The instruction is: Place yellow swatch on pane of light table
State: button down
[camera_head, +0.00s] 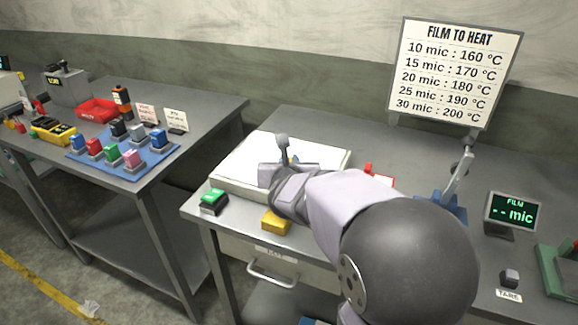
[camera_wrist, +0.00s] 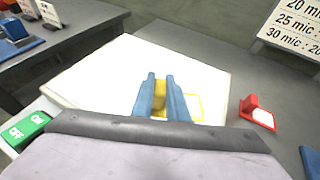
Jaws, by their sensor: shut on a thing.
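The light table (camera_head: 322,155) is a low white slab with a bright pane on top, near the left end of the grey bench. The pane (camera_wrist: 105,75) fills much of the wrist view. My gripper (camera_wrist: 161,76) is over the pane, its two blue fingers shut on the yellow swatch (camera_wrist: 160,98). Only a narrow part of the swatch shows between the fingers. A thin yellow outline (camera_wrist: 202,106) shows on the pane just right of the fingers. In the head view my arm hides most of the swatch. I cannot tell whether the swatch touches the pane.
A green switch (camera_head: 213,199) sits at the slab's front left corner and a yellow block (camera_head: 276,222) at the bench's front edge. A red item (camera_wrist: 252,107) stands right of the slab. The film display (camera_head: 514,212) is further right. The left table holds several coloured blocks.

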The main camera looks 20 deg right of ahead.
jog(key=shift+f, duration=0.4)
jog(key=c, duration=1.7)
grip_release()
jog(key=shift+r, duration=0.1)
jog(key=shift+c, duration=0.2)
jog(key=shift+r, duration=0.1)
jog(key=shift+s+r, duration=0.1)
jog(key=shift+r, duration=0.05)
jog(key=shift+p+v, duration=0.7)
jog(key=shift+v, duration=2.95)
jog(key=shift+a, duration=0.15)
